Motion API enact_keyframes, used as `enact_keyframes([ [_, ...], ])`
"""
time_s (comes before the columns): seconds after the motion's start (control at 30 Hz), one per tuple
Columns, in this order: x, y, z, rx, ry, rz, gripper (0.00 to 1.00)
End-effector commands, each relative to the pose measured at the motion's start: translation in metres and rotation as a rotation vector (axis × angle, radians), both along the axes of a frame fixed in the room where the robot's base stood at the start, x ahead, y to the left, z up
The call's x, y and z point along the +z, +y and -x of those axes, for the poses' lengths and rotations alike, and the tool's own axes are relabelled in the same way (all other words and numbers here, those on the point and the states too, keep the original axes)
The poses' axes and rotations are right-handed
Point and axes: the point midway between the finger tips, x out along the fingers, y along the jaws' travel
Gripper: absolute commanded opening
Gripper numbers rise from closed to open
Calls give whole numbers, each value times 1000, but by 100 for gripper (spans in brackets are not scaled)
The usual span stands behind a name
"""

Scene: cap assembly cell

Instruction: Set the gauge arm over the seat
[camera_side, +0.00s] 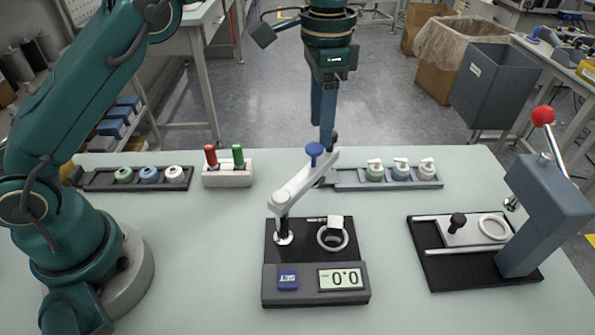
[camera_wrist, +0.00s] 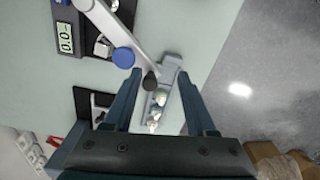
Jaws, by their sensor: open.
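The gauge (camera_side: 316,283) has a dark base, a blue SET button and a display. Its white arm (camera_side: 300,185) pivots on a post at the base's left and points to the back right, swung away from the seat. The seat (camera_side: 332,238) is a pale ring with a small white block at its back edge. A blue knob (camera_side: 314,150) sits on the arm, and a dark knob (camera_side: 333,137) marks its far end. My gripper (camera_side: 326,142) is above that end. In the wrist view, my open gripper (camera_wrist: 158,74) has the dark knob (camera_wrist: 150,80) between its fingers, with gaps beside it.
A rack with capped jars (camera_side: 400,172) stands just right of the gauge arm's end. A block with red and green handles (camera_side: 228,172) and another jar rack (camera_side: 133,178) stand at back left. A press (camera_side: 545,215) with a red-knobbed lever stands at right. The front table is clear.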

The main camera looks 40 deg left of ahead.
Motion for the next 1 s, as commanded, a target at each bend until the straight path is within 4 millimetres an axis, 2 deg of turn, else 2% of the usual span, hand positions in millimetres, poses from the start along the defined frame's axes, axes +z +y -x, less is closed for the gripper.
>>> enact_keyframes([
  [0.43, 1, 39, 19, 343, 0, 0, 57],
  [0.77, 1, 56, 33, 527, -2, -1, 57],
  [1.0, 26, 55, 31, 519, -4, 1, 57],
])
